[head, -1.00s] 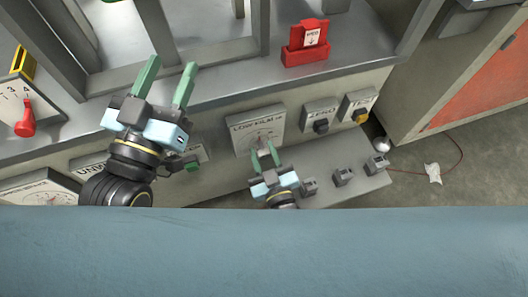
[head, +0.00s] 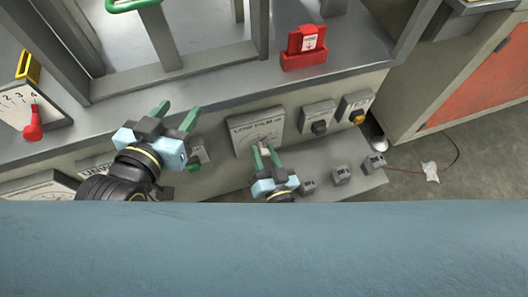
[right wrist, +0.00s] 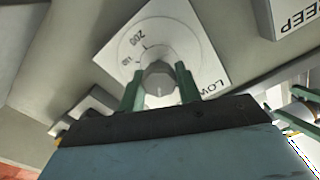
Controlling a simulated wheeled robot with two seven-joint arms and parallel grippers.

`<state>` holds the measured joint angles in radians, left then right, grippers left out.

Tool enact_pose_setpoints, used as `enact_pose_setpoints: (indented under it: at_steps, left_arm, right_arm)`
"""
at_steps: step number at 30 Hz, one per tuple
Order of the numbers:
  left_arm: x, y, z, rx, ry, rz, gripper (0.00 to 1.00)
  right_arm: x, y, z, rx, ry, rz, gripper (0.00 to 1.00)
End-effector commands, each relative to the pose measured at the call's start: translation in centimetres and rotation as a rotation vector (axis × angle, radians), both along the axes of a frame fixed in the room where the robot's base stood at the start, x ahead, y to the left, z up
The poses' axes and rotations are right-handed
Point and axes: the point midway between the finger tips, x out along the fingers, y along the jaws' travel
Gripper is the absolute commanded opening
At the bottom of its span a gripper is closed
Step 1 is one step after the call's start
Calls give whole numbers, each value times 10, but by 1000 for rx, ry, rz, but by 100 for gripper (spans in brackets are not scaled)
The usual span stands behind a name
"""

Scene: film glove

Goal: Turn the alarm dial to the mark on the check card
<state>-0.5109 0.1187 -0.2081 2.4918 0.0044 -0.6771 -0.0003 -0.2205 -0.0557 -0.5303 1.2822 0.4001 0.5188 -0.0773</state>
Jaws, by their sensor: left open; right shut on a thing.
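The alarm dial is on a pale plate marked LOW FILM (head: 256,128) on the machine's front panel. My right gripper (head: 265,152) is shut on its grey knob, which shows in the right wrist view (right wrist: 159,77) between the green fingers. That view also shows part of the plate (right wrist: 180,30) with a scale and the number 200; the rest of the scale is hidden or too small to read. My left gripper (head: 175,112) is open and empty, left of the dial, above the front panel.
Two small plates with a black knob (head: 319,127) and a yellow knob (head: 358,117) sit right of the dial. Several grey blocks stand on the lower ledge (head: 330,165). A red lever (head: 33,125) is at the left. A grey cabinet (head: 425,85) stands at the right.

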Motion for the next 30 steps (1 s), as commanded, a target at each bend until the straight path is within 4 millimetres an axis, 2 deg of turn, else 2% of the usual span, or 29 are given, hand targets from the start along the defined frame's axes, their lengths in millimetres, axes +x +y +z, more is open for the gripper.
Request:
enact_pose_setpoints:
  at_steps: [9,24,25,29,30]
  left_arm:
    - [-2,2,-5,8,31,3,48]
    - [-2,2,-6,10,36,3,48]
    - [-2,2,-6,10,37,3,48]
    - [-2,2,-6,10,37,3,48]
    - [-2,2,-6,10,37,3,48]
  right_arm:
    - [0,0,0,103,35,0,11]
    - [0,0,0,120,40,0,11]
    - [0,0,-1,120,40,0,38]
    - [0,0,0,120,40,0,55]
    - [0,0,0,120,40,0,55]
